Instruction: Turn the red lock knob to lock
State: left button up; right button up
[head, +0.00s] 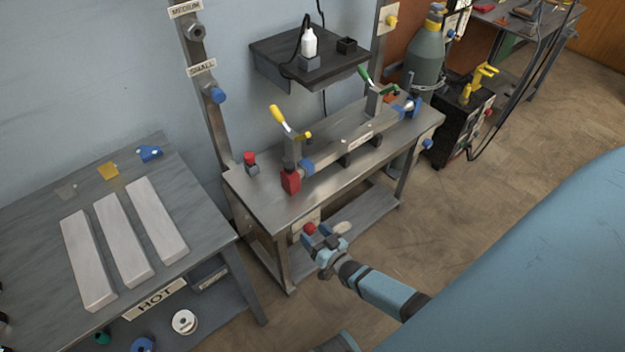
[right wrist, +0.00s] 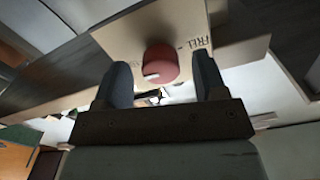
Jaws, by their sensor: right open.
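The red lock knob (head: 309,228) sits on a small beige plate at the front of the steel bench. In the right wrist view the round red knob (right wrist: 160,64) has a white mark at its lower left. Its beige plate (right wrist: 196,18) carries dark lettering on the right, partly hidden. My right gripper (head: 322,238) is in front of the knob in the head view. In the right wrist view its open fingers (right wrist: 163,85) stand to the left and right of the knob, with a gap showing on each side. My left gripper is not in view.
The steel bench (head: 262,208) carries a clamped bar, a red block (head: 290,180) and yellow-handled (head: 280,118) and green-handled clamps. A table with pale bars (head: 122,238) and a HOT label stands at left. A gas cylinder (head: 425,62) is behind.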

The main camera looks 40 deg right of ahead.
jog(key=s+d, duration=0.1)
jog(key=s, duration=1.1)
jog(key=shift+s+p, duration=0.3)
jog(key=shift+p, duration=0.15)
